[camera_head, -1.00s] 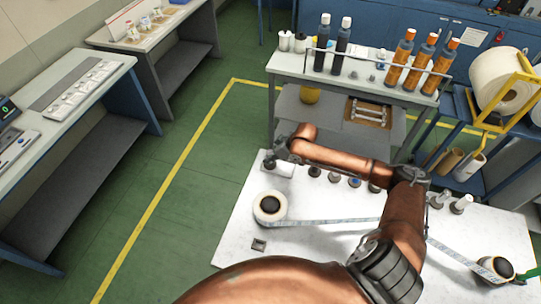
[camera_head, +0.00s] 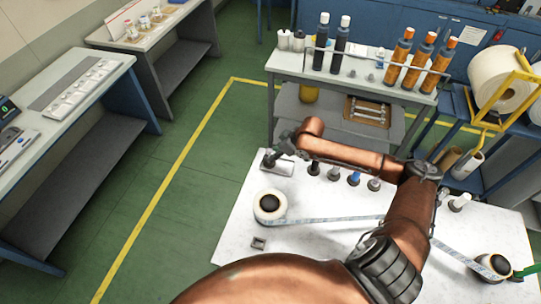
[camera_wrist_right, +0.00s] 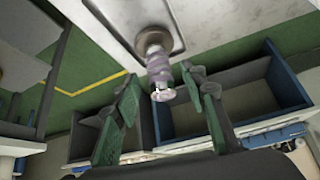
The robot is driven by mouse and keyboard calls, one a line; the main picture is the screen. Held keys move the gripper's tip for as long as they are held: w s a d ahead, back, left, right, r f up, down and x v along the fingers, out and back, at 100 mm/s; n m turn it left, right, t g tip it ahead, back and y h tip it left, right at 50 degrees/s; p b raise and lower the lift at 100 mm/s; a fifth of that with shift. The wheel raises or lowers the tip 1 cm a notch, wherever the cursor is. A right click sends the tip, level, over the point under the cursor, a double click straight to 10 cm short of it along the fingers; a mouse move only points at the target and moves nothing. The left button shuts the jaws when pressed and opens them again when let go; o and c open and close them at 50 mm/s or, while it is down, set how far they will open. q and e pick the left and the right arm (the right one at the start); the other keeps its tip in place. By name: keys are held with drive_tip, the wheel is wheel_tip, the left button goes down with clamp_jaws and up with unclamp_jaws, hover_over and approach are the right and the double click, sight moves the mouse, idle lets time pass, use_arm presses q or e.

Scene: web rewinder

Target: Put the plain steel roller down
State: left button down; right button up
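A steel roller (camera_wrist_right: 160,72) stands on a metal plate (camera_wrist_right: 178,35) in the right wrist view, with a darker collar at its foot. In the head view the plate (camera_head: 284,169) lies at the far left corner of the white table, and a small dark-based post, likely this roller, shows on it (camera_head: 270,159). My right gripper (camera_head: 285,147) is just beside and above it. In the right wrist view its green-padded fingers (camera_wrist_right: 166,108) are spread, with the roller's free end between them and gaps on both sides. My left gripper is not in view.
The white table (camera_head: 240,226) carries a tape reel (camera_head: 269,206), a web strip (camera_head: 330,219) and several short posts near its far edge, including a blue-topped one (camera_head: 353,178). A bottle cart (camera_head: 288,62) stands behind. Green floor is free to the left.

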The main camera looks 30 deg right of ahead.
drive_tip(key=v, duration=0.8)
drive_tip(key=shift+p, duration=0.45)
